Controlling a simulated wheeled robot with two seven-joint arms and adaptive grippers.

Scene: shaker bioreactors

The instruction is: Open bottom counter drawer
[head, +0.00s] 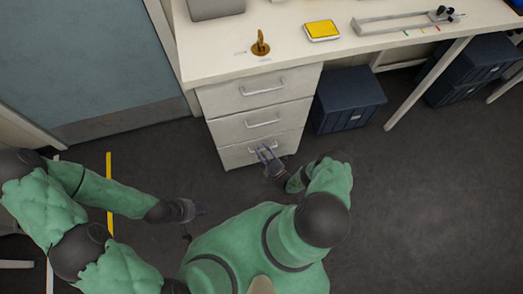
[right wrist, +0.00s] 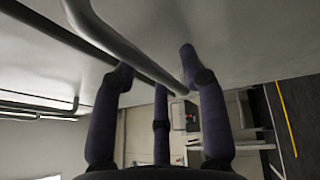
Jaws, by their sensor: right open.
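The white counter drawer unit has three stacked drawers with bar handles. The bottom drawer (head: 237,158) looks shut, its front in line with the others. My right gripper (head: 266,155) is at the bottom drawer's handle (head: 254,149), fingers pointing at the drawer front. In the right wrist view, the open fingers (right wrist: 162,78) stand on either side of a metal bar handle (right wrist: 133,50), which runs diagonally between them. I cannot tell whether they touch it. My left gripper (head: 196,210) is low over the floor at the left, away from the drawers; its opening is unclear.
The middle drawer (head: 245,126) and top drawer (head: 240,95) above look shut. A dark blue bin (head: 347,100) stands right of the drawer unit under the counter (head: 300,50). A blue door (head: 80,60) is at the left. The floor before the drawers is otherwise clear.

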